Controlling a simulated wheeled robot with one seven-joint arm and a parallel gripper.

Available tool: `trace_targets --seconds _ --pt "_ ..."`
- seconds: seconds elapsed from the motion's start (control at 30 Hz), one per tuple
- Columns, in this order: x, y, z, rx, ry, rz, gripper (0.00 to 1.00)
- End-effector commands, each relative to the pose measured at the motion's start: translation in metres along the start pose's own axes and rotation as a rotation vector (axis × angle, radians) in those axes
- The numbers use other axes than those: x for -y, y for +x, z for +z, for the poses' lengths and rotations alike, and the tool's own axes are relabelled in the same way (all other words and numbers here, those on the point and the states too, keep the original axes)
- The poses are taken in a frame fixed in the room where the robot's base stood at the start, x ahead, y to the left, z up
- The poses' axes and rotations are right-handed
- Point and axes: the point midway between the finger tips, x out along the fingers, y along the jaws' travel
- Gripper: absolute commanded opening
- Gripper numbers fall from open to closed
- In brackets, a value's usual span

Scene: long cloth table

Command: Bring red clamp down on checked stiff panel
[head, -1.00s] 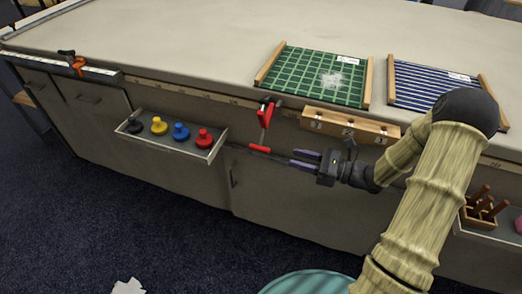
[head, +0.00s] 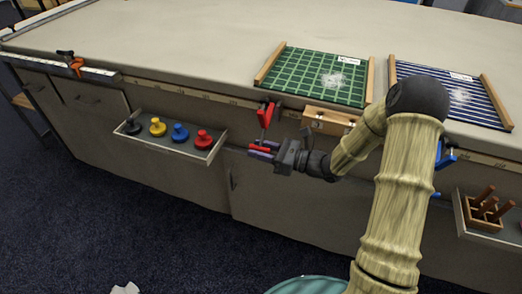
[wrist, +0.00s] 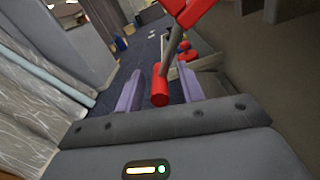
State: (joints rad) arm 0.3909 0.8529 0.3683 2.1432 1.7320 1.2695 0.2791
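The red clamp (head: 265,113) hangs on the table's front edge by the near left corner of the green checked panel (head: 300,72). The panel lies flat on the table between wooden side strips, with a whitish patch on it. My gripper (head: 261,150) is below the table edge, with its purple fingers around the clamp's lower red handle. In the wrist view the red handle (wrist: 159,88) stands between the two fingers, with gaps on both sides. The gripper is open. Whether the clamp's upper jaw touches the panel is unclear.
A blue striped panel (head: 455,88) lies to the right, and a blue clamp (head: 443,155) shows under the edge there. A wooden block (head: 328,121) sits on the front edge. A tray (head: 214,147) of coloured knobs juts out at left. An orange clamp (head: 75,64) is far left.

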Motion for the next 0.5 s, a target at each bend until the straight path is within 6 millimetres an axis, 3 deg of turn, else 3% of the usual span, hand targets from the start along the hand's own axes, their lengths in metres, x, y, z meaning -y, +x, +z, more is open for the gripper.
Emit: trace_targets --seconds 0.23,0.4,0.5 --pt "0.0002 0.0003 0.0002 0.000 0.000 -0.001 0.36" --pt "0.0002 0.0001 0.0002 0.000 0.000 -0.001 0.03" --pt "0.0001 0.0001 0.0001 0.000 0.000 -0.001 0.00"
